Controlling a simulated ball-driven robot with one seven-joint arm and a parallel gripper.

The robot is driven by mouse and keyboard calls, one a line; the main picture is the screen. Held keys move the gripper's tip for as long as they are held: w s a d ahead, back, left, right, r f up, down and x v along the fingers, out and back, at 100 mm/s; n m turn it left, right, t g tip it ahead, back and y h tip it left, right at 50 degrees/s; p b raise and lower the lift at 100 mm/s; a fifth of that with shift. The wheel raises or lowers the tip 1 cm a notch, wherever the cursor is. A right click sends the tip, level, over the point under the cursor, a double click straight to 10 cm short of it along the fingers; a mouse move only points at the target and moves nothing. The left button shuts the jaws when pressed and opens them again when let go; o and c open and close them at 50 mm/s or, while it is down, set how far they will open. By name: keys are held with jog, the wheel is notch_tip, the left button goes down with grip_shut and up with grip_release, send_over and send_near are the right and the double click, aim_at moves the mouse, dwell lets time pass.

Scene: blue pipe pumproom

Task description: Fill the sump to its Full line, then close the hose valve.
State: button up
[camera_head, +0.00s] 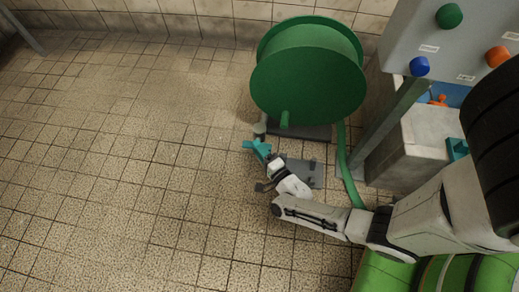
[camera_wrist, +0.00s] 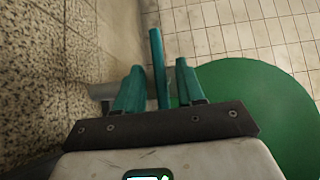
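The green hose reel (camera_head: 307,80) stands at the upper middle, with a green hose (camera_head: 345,165) running down from it. A teal lever (camera_head: 249,144), which looks like the hose valve handle, sits at the reel's lower left. My gripper (camera_head: 262,150) is right at it. In the wrist view the teal lever (camera_wrist: 158,68) stands between the two teal fingers of my gripper (camera_wrist: 160,85); the fingers are apart, with a gap at the right finger. A concrete tank (camera_head: 420,140), apparently the sump, shows blue inside (camera_head: 455,93). Its Full line cannot be made out.
A grey panel with a green knob (camera_head: 449,15), a blue knob (camera_head: 420,66) and an orange knob (camera_head: 497,56) is at the upper right. An orange part (camera_head: 438,101) shows at the tank. A grey plate (camera_head: 303,172) lies beside my gripper. The tiled floor (camera_head: 110,170) at left is clear.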

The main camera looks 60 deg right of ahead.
jog(key=shift+c, duration=0.2)
grip_shut()
